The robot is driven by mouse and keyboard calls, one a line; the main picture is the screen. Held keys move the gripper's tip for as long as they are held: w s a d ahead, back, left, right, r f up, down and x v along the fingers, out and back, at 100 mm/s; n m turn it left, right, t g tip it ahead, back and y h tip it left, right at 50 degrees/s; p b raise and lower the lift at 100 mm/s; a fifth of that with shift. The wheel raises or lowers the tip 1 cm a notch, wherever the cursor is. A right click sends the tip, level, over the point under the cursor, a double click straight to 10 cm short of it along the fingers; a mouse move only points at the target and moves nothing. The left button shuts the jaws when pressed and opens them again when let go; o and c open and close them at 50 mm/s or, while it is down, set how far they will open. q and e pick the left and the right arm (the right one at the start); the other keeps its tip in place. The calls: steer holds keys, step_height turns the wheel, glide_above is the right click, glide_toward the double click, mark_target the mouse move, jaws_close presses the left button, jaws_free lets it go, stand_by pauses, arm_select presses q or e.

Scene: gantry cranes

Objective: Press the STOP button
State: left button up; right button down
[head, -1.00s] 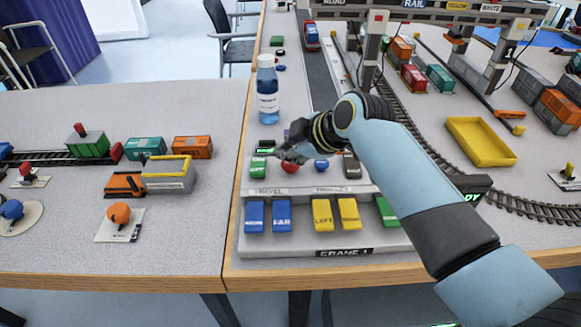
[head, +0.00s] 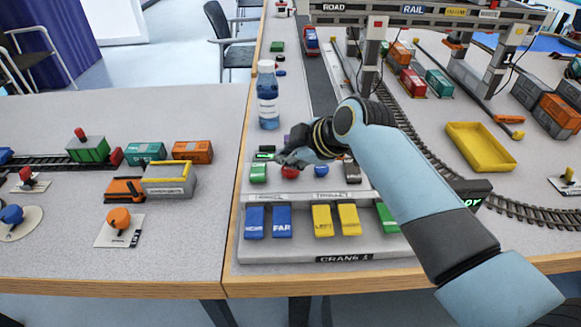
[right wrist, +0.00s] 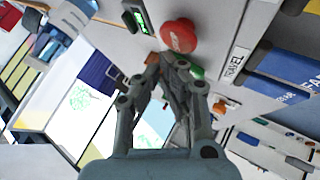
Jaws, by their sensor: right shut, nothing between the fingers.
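The STOP button is a red round mushroom button on the grey control panel (head: 376,244); its red cap (head: 290,173) shows just below my right gripper in the head view. In the right wrist view the red button (right wrist: 179,36) is large, just beyond the fingertips. My right gripper (head: 281,159) is shut and empty, with its fingertips close to the button; it also shows in the right wrist view (right wrist: 168,62). I cannot tell whether they touch. My left gripper is not in view.
A green button (head: 258,173) sits left of the red one, and a blue knob (head: 321,170) sits right of it. Blue keys (head: 282,221) and yellow keys (head: 348,218) line the panel's front. A water bottle (head: 268,98) stands behind. A yellow tray (head: 480,146) lies right.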

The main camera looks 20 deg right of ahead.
mark_target(288, 170)
steer(key=shift+f, duration=0.1)
steer(key=shift+f, duration=0.35)
steer(key=shift+f+b, duration=0.35)
steer(key=shift+f, duration=0.05)
stand_by(0.7)
steer(key=shift+r, duration=0.1)
steer(key=shift+r+p, duration=0.75)
steer(key=shift+p, duration=0.1)
step_height(288, 170, up, 5)
steer(key=p, duration=0.5)
stand_by(0.7)
